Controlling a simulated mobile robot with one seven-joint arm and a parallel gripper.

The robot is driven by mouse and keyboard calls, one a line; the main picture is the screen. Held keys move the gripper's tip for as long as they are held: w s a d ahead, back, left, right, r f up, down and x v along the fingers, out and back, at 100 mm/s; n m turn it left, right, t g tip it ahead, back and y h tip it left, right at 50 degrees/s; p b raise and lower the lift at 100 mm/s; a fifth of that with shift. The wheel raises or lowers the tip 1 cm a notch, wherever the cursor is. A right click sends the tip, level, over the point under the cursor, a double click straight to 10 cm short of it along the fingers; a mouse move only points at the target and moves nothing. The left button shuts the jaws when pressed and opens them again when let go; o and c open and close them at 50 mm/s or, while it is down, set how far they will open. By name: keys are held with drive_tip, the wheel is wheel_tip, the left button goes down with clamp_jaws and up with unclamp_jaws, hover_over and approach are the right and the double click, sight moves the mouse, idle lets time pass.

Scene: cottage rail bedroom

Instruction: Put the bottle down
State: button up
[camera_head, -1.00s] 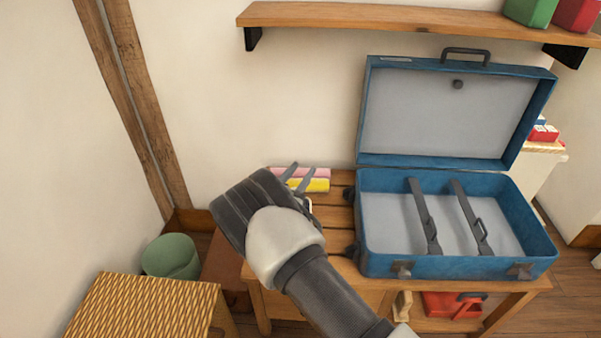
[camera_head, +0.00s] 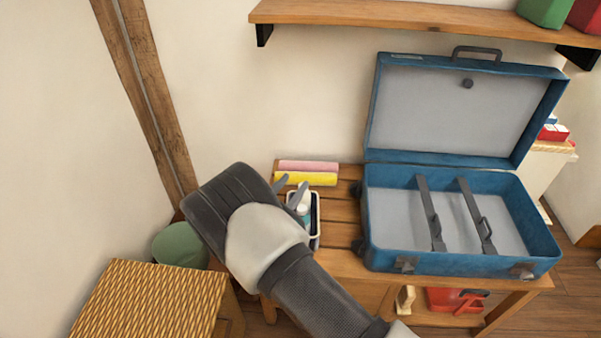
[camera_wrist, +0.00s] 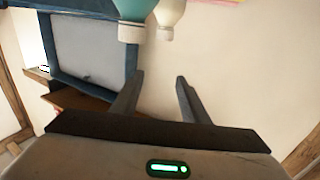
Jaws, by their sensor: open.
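A bottle with a white top and teal body (camera_head: 304,208) stands in a small white-rimmed container (camera_head: 316,241) on the slatted wooden bench, left of the suitcase. The wrist view shows a teal bottle with a white cap (camera_wrist: 132,18) and a pale white bottle (camera_wrist: 169,14) beside it, both cut off by the top edge. I cannot tell which bottle the task names. My gripper (camera_head: 290,186) is open and empty, with its fingertips just beside the container's upper left. In the wrist view, nothing is between its fingers (camera_wrist: 158,80), and both bottles are beyond them.
An open blue suitcase (camera_head: 459,264) with two straps fills the bench's right side. Pink (camera_head: 308,167) and yellow (camera_head: 306,179) rolls lie behind the container. A wall shelf (camera_head: 400,22) is above. A woven-top stool (camera_head: 150,298) and green bin (camera_head: 180,246) are at lower left.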

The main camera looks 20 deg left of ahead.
drive_tip(key=shift+s+a, duration=0.1)
drive_tip(key=shift+s, duration=0.65)
drive_tip(key=w+d+r+g+y, duration=0.35)
drive_tip(key=w+r, duration=0.65)
drive_tip(key=r, duration=0.5)
drive_tip(key=s+d+r+g+y, duration=0.3)
drive_tip(key=d+r, duration=0.5)
drive_tip(key=r, duration=0.3)
drive_tip(key=s+d+r+n+g, duration=0.25)
drive_tip(key=s+d+r, duration=0.35)
drive_tip(key=s+d, duration=0.55)
drive_tip(key=s+d+f+g+h, duration=0.1)
drive_tip(key=s+d+h, duration=0.1)
drive_tip(key=s+d, duration=0.6)
drive_tip(key=s+d+f+g+h, duration=0.1)
drive_tip(key=s+d+f+g, duration=0.1)
drive_tip(key=s+d, duration=0.5)
drive_tip(key=s, duration=0.5)
drive_tip(key=shift+d+m+h, duration=0.35)
